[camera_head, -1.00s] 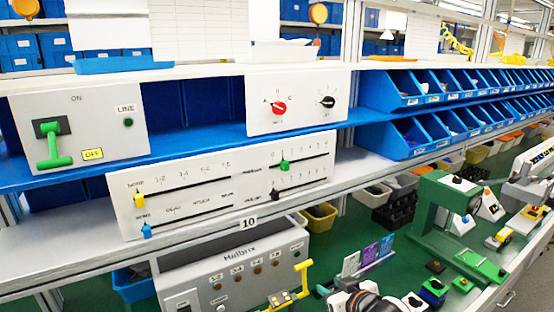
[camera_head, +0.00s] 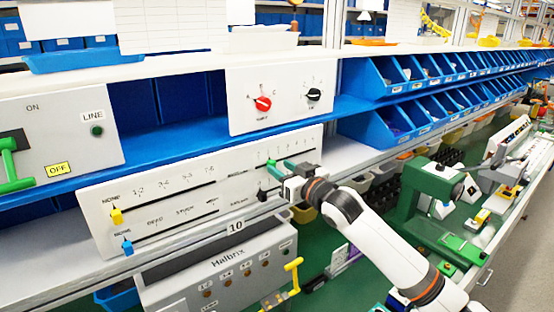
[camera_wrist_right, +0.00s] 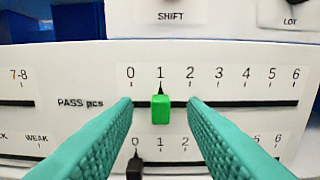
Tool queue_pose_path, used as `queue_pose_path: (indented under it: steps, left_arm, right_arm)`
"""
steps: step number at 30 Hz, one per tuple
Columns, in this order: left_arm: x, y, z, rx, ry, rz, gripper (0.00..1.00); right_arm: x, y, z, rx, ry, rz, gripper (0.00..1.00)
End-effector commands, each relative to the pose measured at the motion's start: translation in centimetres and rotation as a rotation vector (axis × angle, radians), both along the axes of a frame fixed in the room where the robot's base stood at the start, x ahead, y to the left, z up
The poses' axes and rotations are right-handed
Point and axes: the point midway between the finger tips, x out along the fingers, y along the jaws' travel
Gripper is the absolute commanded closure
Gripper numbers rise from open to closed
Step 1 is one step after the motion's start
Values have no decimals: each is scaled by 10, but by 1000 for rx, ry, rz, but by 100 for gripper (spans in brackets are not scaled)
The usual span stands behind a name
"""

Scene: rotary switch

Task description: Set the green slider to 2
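The green slider (camera_wrist_right: 161,110) sits on the upper right slot of the white panel (camera_wrist_right: 60,140), its pointer at 1 on a scale from 0 to 6. The mark 2 is just to its right in the right wrist view. In the head view the green slider (camera_head: 271,163) is partly beside my fingers. My right gripper (camera_head: 284,170) is open at the panel, with one teal finger on each side of the slider; gaps show between slider and fingers. My left gripper is not in view.
A black slider (camera_wrist_right: 134,168) stands at 0 on the slot below. Yellow (camera_head: 117,215) and blue (camera_head: 127,248) sliders are at the panel's left. Above is a box with a red knob (camera_head: 263,104) and a black knob (camera_head: 314,95). Blue bins (camera_head: 385,128) stand at right.

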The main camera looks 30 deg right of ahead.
Motion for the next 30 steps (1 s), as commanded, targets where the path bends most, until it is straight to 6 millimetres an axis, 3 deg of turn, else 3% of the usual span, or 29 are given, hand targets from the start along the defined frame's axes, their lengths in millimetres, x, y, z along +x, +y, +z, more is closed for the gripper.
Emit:
queue_pose_path:
  steps: [6, 16, 17, 24, 30]
  left_arm:
    - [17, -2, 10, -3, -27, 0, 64]
    - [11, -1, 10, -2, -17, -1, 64]
    - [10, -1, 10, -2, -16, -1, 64]
    - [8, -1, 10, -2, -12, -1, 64]
    - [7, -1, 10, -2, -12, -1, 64]
  right_arm:
    - [23, 3, 1, 1, 0, -1, 62]
    - [27, 3, -1, -1, 0, -1, 62]
    - [27, 3, -1, -1, 0, -1, 63]
    - [26, 3, -1, -1, 0, -1, 100]
    - [26, 3, -1, -1, 1, -1, 100]
